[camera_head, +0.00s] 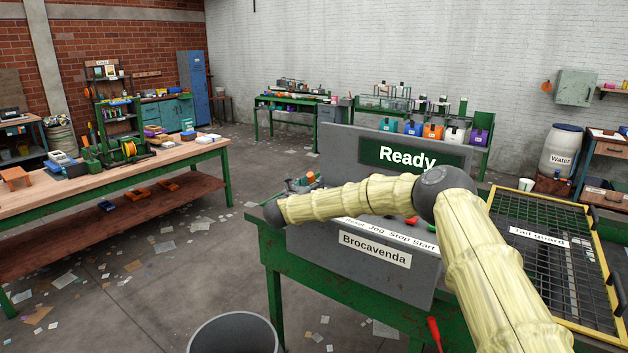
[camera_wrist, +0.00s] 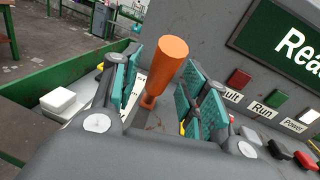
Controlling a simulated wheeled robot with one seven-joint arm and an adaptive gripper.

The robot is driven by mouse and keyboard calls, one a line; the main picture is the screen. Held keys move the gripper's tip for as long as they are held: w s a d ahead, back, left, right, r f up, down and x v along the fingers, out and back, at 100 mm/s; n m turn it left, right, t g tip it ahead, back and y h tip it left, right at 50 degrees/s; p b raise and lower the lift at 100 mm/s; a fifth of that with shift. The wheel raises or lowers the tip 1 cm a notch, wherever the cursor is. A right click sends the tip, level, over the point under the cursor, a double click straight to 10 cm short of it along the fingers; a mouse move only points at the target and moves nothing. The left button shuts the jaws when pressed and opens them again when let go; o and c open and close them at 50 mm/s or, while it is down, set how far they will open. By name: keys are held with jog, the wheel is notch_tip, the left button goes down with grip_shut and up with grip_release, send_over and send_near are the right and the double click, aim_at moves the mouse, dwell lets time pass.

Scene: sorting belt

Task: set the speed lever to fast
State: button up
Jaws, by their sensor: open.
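The lever with an orange handle (camera_wrist: 168,64) stands up between the two teal-padded fingers of my gripper (camera_wrist: 160,92) in the wrist view. The handle leans a little to the right in that picture. The lever's base and any speed marks are mostly hidden by my gripper.
The console's green "Ready" display (camera_head: 408,155) stands behind my arm. A red lamp (camera_wrist: 238,79) and a green lamp (camera_wrist: 281,102) are right of the lever. A white block (camera_wrist: 58,101) lies left. A mesh tail guard (camera_head: 540,238) is at right; a grey bin (camera_head: 235,335) stands in front.

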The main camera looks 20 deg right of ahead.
jog(key=shift+x, duration=1)
grip_shut()
